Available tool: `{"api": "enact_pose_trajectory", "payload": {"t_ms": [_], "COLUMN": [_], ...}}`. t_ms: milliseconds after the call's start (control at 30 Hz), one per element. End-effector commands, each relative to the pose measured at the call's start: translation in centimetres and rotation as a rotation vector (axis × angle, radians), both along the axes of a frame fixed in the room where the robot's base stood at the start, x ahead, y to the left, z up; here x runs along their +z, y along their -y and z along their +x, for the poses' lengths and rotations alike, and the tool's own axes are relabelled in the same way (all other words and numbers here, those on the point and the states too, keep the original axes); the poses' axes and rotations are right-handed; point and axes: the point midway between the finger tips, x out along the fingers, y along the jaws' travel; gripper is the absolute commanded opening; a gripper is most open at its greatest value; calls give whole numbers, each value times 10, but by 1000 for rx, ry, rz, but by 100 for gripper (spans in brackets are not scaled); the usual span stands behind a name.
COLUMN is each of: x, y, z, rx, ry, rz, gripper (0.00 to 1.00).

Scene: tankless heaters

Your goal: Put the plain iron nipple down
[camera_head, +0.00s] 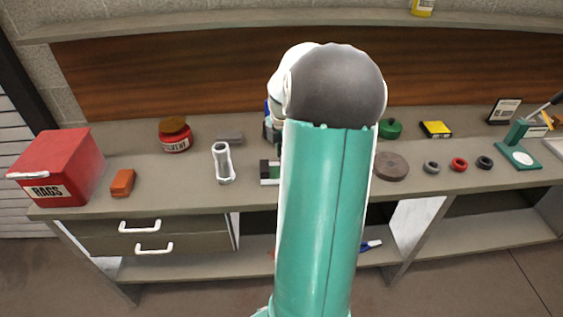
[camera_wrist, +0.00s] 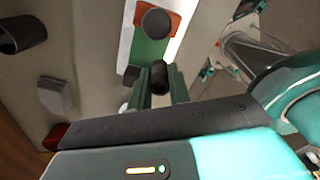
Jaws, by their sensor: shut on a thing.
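The plain iron nipple (camera_wrist: 158,76) is a short dark cylinder in the wrist view. My gripper (camera_wrist: 160,90) is shut on it, with one green finger on each side. Just past it in the wrist view is a green and white piece (camera_wrist: 150,50) with a dark round end (camera_wrist: 156,22) and orange-red beside that. I cannot tell whether the nipple touches anything below it. In the head view my arm hides the gripper and nipple.
On the grey bench (camera_head: 140,160) stand a red rags box (camera_head: 50,170), an orange block (camera_head: 122,183), a red solvent jar (camera_head: 175,135) and a pale tubular fitting (camera_head: 222,162). Right of my arm are a brown disc (camera_head: 391,167) and small rings (camera_head: 459,164). Bare bench shows between them.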

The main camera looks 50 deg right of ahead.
Motion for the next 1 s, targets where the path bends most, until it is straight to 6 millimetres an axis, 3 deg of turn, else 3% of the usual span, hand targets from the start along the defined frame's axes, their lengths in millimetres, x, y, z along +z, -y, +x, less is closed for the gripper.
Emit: {"api": "enact_pose_trajectory", "payload": {"t_ms": [300,500,900,933,1000], "x": [-27,-54,-60,-59,-59], "y": [12,12,12,12,12], "z": [16,16,16,16,16], "rx": [2,1,1,1,1], "ry": [0,-1,0,0,0], "rz": [1,1,0,0,0], "gripper": [0,0,0,25,39]}}
